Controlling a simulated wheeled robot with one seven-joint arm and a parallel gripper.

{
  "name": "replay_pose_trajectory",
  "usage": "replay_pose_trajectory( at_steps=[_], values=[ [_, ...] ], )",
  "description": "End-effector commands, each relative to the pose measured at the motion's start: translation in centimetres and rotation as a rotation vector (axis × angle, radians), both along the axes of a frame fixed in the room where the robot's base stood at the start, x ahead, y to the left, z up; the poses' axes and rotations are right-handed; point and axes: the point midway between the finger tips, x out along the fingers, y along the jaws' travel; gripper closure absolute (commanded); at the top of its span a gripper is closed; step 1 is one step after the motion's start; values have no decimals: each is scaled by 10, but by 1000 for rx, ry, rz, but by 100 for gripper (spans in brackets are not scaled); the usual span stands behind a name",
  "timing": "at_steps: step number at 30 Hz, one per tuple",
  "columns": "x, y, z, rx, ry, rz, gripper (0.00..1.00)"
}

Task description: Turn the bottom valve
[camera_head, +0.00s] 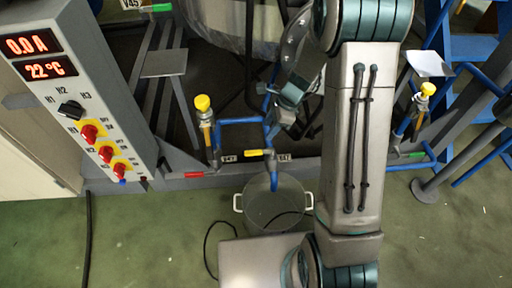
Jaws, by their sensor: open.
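The bottom valve has a yellow handle (254,153) pointing left from a grey valve body (270,157). It sits on a blue pipe above a grey pot (273,208) with two white handles. My gripper (279,130) is just above and slightly right of the valve, partly hidden behind my own wrist. Its fingers are small and dark here, and they look open and empty. I cannot tell whether they touch the valve.
Two upright valves with yellow knobs (203,103) (427,90) stand left and right. A control panel (75,95) with red knobs is at the left. Blue pipes (238,121) and a grey frame rail (185,174) surround the valve.

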Motion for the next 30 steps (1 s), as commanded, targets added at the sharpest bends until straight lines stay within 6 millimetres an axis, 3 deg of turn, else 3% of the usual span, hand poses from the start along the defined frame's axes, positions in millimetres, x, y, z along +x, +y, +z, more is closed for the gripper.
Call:
replay_pose_trajectory(
  at_steps=[6, 15, 21, 30],
  values=[
    [-1, 18, -50, 0, 4, 4, 58],
    [-1, 39, -98, -1, 1, 5, 58],
    [-1, 45, -110, -1, 0, 3, 58],
    [-1, 46, -111, -1, -1, 4, 58]
  ],
)
